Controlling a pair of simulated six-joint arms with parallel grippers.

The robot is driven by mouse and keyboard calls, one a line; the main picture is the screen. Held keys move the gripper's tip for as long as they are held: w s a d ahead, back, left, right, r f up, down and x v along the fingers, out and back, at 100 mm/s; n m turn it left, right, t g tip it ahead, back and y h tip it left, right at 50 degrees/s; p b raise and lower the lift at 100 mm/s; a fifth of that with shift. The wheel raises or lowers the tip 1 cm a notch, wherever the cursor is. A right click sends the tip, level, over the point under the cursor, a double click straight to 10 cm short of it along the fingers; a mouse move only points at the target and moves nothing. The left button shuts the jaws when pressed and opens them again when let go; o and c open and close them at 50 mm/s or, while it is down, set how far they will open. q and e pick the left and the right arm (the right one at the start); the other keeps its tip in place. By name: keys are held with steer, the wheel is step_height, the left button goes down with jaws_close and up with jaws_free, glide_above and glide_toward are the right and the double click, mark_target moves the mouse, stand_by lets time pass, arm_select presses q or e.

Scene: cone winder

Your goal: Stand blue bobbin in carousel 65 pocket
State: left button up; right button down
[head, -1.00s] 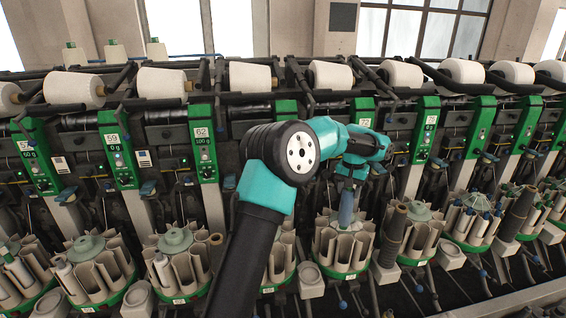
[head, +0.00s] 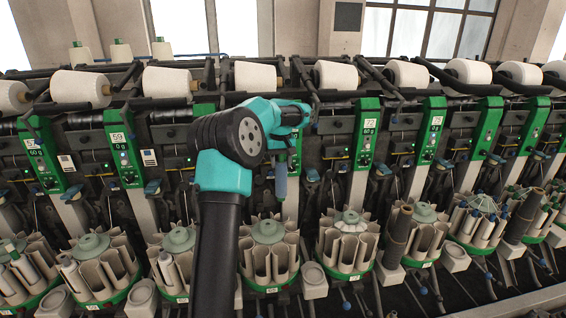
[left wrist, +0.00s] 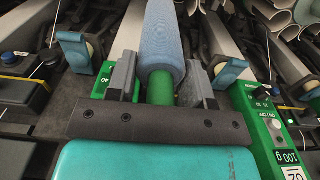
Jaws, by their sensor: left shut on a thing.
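The blue bobbin (head: 281,181) hangs roughly upright below my left gripper (head: 280,152). In the left wrist view the bobbin (left wrist: 163,35) extends away from the gripper (left wrist: 163,88), whose two grey fingers are shut on its green end. In the head view the bobbin's lower end is above a carousel (head: 268,262) with beige pockets and a green base, clear of it. I cannot read the number 65 on any carousel or panel; my left arm covers part of that row. My right gripper is not in view.
A neighbouring carousel (head: 347,245) stands to the right, another (head: 180,265) to the left, partly behind my arm. Dark upright tubes (head: 397,238) stand farther right. Green numbered panels (head: 368,133) and white cones (head: 335,75) line the machine behind.

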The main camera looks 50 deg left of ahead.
arm_select(q)
steer(key=shift+f, duration=0.1)
steer(key=shift+f, duration=1.8)
glide_above(281, 201)
steer(key=w+a, duration=0.1)
steer(key=shift+w+a+f, duration=0.15)
steer(key=shift+f, duration=2.1)
steer(key=shift+f, duration=2.35)
steer(key=shift+f, duration=2.25)
